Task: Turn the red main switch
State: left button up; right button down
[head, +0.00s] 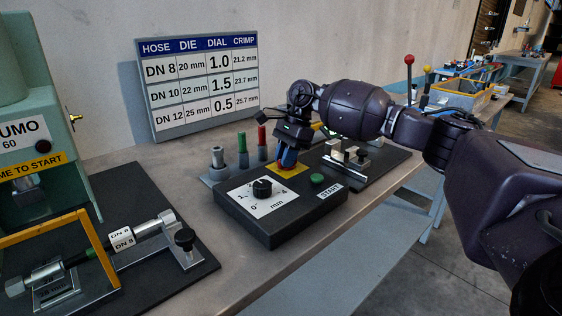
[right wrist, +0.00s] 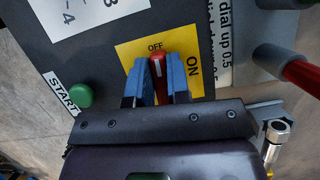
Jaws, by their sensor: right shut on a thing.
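The red main switch (right wrist: 156,75) sits on a yellow plate (right wrist: 128,50) marked OFF and ON. Its white pointer line points towards OFF. My right gripper (right wrist: 158,82) is shut on the switch, with one blue finger on each side of the knob. In the head view my right gripper (head: 287,158) reaches down to the yellow plate on the dark control box (head: 272,227) and hides the switch. My left gripper is not in view.
A green START button (head: 317,180) and a black dial (head: 262,188) are on the same box. Red, green and grey upright pieces stand behind it. A hose press (head: 20,130) stands at left. A clamp fixture (head: 347,158) is at right.

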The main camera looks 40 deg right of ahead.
jog(key=shift+f+n+b, duration=0.15)
jog(key=shift+n+b, duration=0.15)
jog(key=shift+n, duration=0.2)
jog(key=c, duration=1.1)
grip_release()
jog(key=shift+r, duration=0.2)
jog(key=v, duration=1)
jog(key=shift+w+d+r, duration=0.15)
jog(key=shift+d+r, duration=0.1)
jog(key=shift+r, duration=0.05)
